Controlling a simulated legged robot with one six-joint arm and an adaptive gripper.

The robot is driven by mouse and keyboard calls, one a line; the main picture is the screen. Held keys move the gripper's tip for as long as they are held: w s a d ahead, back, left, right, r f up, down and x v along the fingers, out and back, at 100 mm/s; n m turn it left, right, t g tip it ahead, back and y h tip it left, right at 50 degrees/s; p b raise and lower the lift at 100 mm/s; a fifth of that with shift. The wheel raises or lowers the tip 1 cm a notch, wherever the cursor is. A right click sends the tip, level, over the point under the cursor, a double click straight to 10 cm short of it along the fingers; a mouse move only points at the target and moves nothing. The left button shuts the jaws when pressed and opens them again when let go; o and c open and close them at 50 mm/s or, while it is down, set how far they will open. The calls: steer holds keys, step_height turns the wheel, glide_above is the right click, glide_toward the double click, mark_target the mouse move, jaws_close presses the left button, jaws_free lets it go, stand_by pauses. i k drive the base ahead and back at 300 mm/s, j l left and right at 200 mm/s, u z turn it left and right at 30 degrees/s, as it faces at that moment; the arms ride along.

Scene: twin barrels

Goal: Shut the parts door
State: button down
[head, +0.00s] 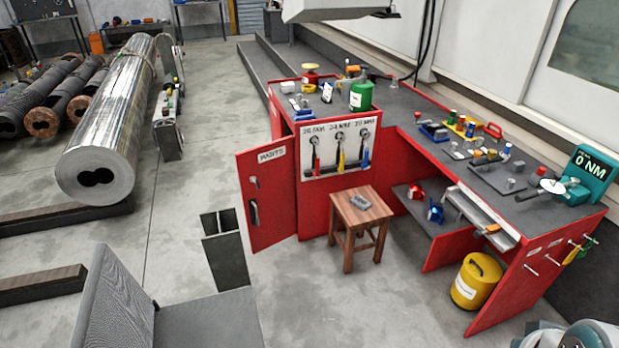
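The red parts door (268,196), with a white label at its top and a dark handle, stands open at the left end of the red workbench (312,208). It swings out to the left and forward from the cabinet. A dark gap shows behind its upper edge, and the cabinet's inside is mostly hidden by the door. My gripper is not in view, and nothing is seen touching the door.
A wooden stool (361,213) stands right of the door, before the bench. Dark upright channels (225,250) stand left of the door's lower edge. A yellow canister (476,281) is at the right.

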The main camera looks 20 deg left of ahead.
mark_target(270, 211)
steer(key=i+u, duration=0.1)
steer(key=u, duration=0.35)
steer(key=i+u, duration=0.15)
steer(key=u, duration=0.25)
steer(key=i+l+u, duration=0.1)
steer(key=u, duration=0.35)
steer(key=z, duration=0.2)
steer(key=i+l+z, duration=0.1)
steer(key=i+z, duration=0.25)
steer(key=i, duration=0.4)
steer(key=i+l+u, duration=0.1)
steer(key=i, duration=1.35)
steer(key=i+u, duration=0.25)
steer(key=i+l, duration=0.05)
